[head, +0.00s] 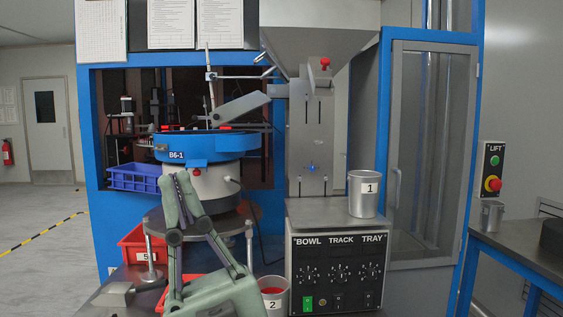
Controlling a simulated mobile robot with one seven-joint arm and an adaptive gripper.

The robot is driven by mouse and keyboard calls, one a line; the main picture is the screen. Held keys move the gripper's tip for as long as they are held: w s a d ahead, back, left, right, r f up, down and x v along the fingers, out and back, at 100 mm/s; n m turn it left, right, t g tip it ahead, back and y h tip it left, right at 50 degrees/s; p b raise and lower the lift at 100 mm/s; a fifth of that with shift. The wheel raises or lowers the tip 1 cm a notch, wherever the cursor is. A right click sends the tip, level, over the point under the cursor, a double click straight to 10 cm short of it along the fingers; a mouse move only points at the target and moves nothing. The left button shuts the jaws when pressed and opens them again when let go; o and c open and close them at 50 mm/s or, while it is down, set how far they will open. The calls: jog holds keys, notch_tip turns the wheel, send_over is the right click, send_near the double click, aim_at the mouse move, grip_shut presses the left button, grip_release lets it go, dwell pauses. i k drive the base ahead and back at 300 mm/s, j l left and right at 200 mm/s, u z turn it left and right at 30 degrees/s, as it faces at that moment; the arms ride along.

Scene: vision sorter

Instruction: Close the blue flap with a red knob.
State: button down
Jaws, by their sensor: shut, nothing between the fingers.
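My gripper (178,180) points up in the foreground of the head view, its fingertips together and empty. The fingertips appear just below the blue bowl rim (227,142) marked B6-1; whether they touch it I cannot tell. A red knob (325,64) sits on the grey hopper chute (303,81) at upper right. A blue knob (312,167) is on the grey panel below.
A metal cup marked 1 (363,194) stands on the control box (337,270). A cup marked 2 (273,295) stands lower, beside my gripper. A red bin (136,247) and a blue crate (133,178) are at left. A grey-framed door (432,150) stands at right.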

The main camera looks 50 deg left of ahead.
aim_at(195, 163)
jog(key=u, duration=1.7)
jog(key=i+j, duration=0.15)
jog(key=i, duration=0.25)
jog(key=i+j, duration=0.15)
jog(key=i, duration=0.25)
